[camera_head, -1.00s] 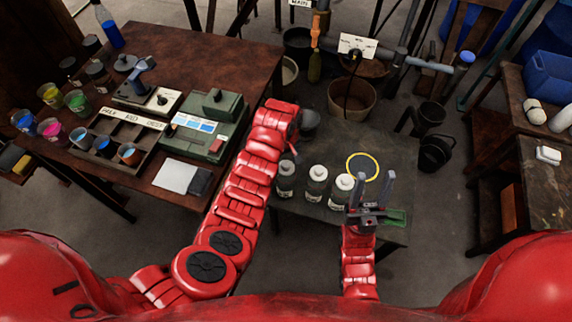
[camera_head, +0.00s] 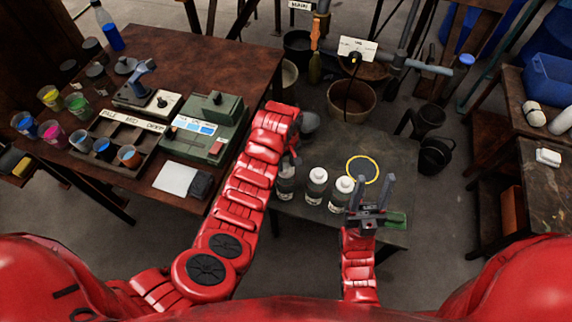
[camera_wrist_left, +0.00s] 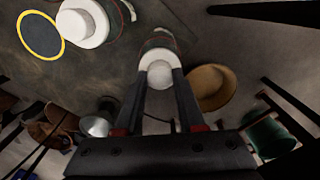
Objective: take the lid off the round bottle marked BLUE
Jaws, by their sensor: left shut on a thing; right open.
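Three round bottles with white lids stand in a row on the dark low table (camera_head: 388,150): a left one (camera_head: 286,188), a middle one (camera_head: 316,186) and a right one (camera_head: 341,193). Their label words are too small to read. My left gripper (camera_head: 295,160) is at the top of the left bottle. In the left wrist view its fingers (camera_wrist_left: 160,78) are shut on the knob of the white lid (camera_wrist_left: 160,57), and the bottle below is mostly hidden. A neighbouring bottle's lid (camera_wrist_left: 88,22) shows beside it. My right gripper (camera_head: 377,180) is open and empty, right of the bottles.
A yellow-rimmed dark disc (camera_head: 363,169) lies behind the right bottle, and a green pad (camera_head: 396,219) lies near the table's front right. A grey bowl (camera_head: 309,122) is by my left wrist. The brown bench (camera_head: 205,60) on the left holds cups and a green box (camera_head: 205,125).

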